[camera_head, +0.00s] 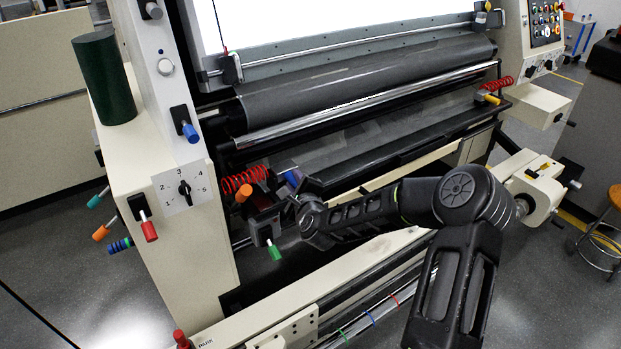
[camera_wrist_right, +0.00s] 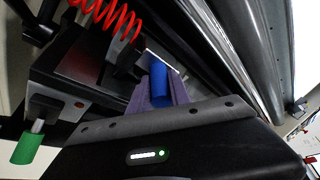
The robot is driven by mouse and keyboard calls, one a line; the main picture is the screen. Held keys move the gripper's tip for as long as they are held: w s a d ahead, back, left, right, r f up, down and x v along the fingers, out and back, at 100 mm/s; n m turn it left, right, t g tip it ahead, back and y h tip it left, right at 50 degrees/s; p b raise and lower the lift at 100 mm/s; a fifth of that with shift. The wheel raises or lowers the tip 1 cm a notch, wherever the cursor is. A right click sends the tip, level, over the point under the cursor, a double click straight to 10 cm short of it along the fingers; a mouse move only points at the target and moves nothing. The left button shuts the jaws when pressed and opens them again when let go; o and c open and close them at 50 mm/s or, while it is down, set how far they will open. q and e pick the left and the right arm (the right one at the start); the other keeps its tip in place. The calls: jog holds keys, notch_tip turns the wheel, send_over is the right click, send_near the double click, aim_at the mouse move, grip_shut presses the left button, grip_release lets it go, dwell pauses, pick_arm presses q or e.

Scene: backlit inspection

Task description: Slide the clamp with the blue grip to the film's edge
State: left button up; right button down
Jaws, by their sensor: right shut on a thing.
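The clamp's blue grip (camera_wrist_right: 159,84) shows in the right wrist view between the purple-grey fingers of my right gripper (camera_wrist_right: 160,92), which is shut on it. In the head view the blue grip (camera_head: 292,178) is a small patch at the left end of the lower dark bar, mostly hidden by my right gripper (camera_head: 293,190). The clamp's body is largely hidden. A see-through film (camera_head: 365,138) seems to run below the shiny roller; its left edge near the clamp is hard to make out. My left gripper is not in view.
A red coiled hose (camera_head: 244,179) and an orange grip (camera_head: 243,193) are just left of the gripper. A green grip (camera_head: 274,252) hangs from a dark block below. Another blue knob (camera_head: 190,132) is on the cream side panel. A yellow grip (camera_head: 491,99) is at the far right end.

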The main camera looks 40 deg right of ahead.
aim_at(280, 181)
jog(key=a, duration=0.4)
jog(key=shift+b, duration=0.3)
jog(key=c, duration=1.2)
grip_release()
jog(key=shift+s, duration=0.1)
jog(key=b+v, duration=0.1)
jog(key=v, duration=0.6)
jog(key=shift+s, duration=0.25)
jog(key=shift+a, duration=0.1)
